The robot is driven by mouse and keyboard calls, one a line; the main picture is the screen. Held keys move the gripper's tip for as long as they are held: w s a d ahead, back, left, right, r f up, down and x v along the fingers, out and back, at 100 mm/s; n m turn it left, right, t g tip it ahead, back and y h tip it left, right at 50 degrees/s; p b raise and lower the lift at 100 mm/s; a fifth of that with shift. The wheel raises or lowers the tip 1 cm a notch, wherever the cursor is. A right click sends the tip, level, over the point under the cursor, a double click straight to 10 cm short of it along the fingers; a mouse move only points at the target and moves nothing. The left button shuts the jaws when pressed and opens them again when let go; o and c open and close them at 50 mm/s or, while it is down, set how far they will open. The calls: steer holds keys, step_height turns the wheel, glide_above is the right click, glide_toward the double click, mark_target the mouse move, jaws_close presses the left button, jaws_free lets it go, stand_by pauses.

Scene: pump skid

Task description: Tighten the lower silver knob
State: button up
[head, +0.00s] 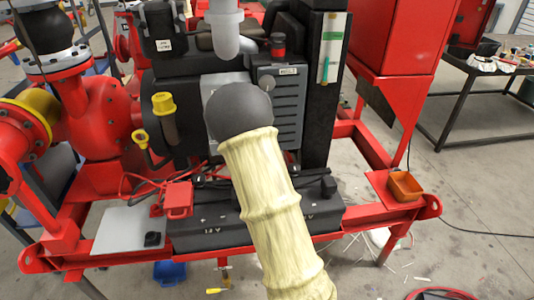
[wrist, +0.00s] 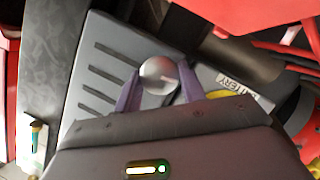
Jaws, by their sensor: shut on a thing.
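In the wrist view, a round, shiny silver knob (wrist: 158,73) sits at the edge of the slotted dark grey panel (wrist: 88,75). My gripper (wrist: 160,82) is shut on this knob, with one purple-grey finger on each side of it. In the head view, my gripper and its hold are hidden behind the dark ball and pale sleeve of my arm. A round grey disc (head: 268,84) shows on the slotted panel (head: 288,118) there. I cannot tell whether it is the same knob.
A battery label (wrist: 238,84) is right of the knob. A sheet with a pen (head: 328,62) hangs right of the panel. A red pump (head: 100,115) is at left.

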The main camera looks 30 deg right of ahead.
steer(key=n+h, duration=0.1)
steer(key=n, duration=0.2)
steer(key=n+h, duration=0.1)
steer(key=shift+a+f+n+h, duration=0.15)
steer(key=shift+f+n+h, duration=0.15)
steer(key=shift+n, duration=0.1)
stand_by(0.4)
steer(key=o, duration=1)
steer(key=shift+c, duration=0.2)
steer(key=shift+r+t, duration=0.1)
steer(key=shift+t, duration=0.2)
steer(key=p+v, duration=0.3)
steer(key=v, duration=1.2)
steer(key=shift+w+a+r+p, duration=0.2)
steer(key=shift+w+r+p, duration=0.1)
steer(key=shift+p, duration=0.1)
steer(key=p, duration=0.2)
steer(key=shift+s+a+p, duration=0.2)
steer(key=shift+a+p, duration=0.05)
steer(key=shift+p, duration=0.1)
